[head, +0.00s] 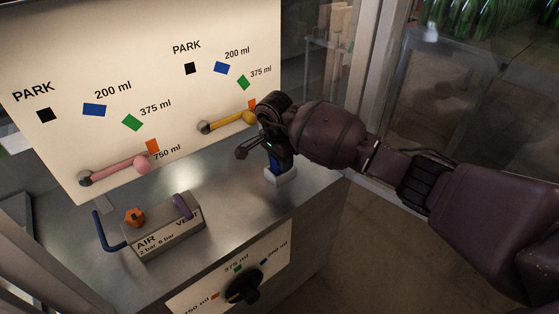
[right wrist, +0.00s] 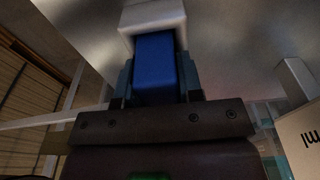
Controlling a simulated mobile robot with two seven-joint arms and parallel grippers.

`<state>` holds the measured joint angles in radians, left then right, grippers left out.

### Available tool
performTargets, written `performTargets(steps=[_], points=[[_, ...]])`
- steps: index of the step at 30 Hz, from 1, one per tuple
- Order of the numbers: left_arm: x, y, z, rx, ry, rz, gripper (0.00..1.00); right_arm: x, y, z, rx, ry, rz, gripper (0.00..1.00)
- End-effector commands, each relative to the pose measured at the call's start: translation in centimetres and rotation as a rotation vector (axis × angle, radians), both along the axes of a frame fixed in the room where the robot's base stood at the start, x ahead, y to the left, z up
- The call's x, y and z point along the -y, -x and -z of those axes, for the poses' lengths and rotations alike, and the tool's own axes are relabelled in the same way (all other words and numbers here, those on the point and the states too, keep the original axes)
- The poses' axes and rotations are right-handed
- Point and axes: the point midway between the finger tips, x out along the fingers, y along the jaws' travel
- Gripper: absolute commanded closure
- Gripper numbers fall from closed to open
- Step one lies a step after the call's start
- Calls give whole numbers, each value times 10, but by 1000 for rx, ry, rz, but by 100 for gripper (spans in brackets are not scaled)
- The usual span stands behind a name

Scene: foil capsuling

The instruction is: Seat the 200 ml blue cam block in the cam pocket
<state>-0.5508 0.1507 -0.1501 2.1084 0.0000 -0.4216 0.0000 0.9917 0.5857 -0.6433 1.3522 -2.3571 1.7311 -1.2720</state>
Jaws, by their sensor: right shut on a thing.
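The blue cam block (head: 276,168) is between the fingers of my right gripper (head: 274,158), which is shut on it. The block stands over the white cam pocket (head: 283,177) near the right end of the metal counter. In the right wrist view the blue block (right wrist: 155,65) shows between the two fingers, and its far end meets the white pocket (right wrist: 153,14). I cannot tell how deep the block sits in the pocket. My left gripper is not in view.
A white panel (head: 150,60) with coloured marks stands behind, carrying a pink lever (head: 115,172) and a yellow lever (head: 228,122). An AIR/VENT box (head: 165,237) with a blue handle stands left on the counter (head: 225,205). A black dial (head: 243,286) is on the counter's front.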

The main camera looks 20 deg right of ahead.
Motion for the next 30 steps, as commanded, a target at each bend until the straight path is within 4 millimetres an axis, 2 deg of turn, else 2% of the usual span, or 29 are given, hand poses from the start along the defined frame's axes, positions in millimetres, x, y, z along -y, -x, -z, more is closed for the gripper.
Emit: performTargets(steps=[12, 13, 18, 26, 30], points=[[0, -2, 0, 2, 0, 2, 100, 0, -1, 2, 4, 1, 0, 93], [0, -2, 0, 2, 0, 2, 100, 0, -1, 2, 4, 0, 0, 63], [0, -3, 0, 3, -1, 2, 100, 0, -1, 1, 5, -1, -1, 41], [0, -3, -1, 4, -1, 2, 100, 0, -1, 0, 5, -1, 0, 41], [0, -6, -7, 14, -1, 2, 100, -1, -1, -12, 9, 0, 0, 41]])
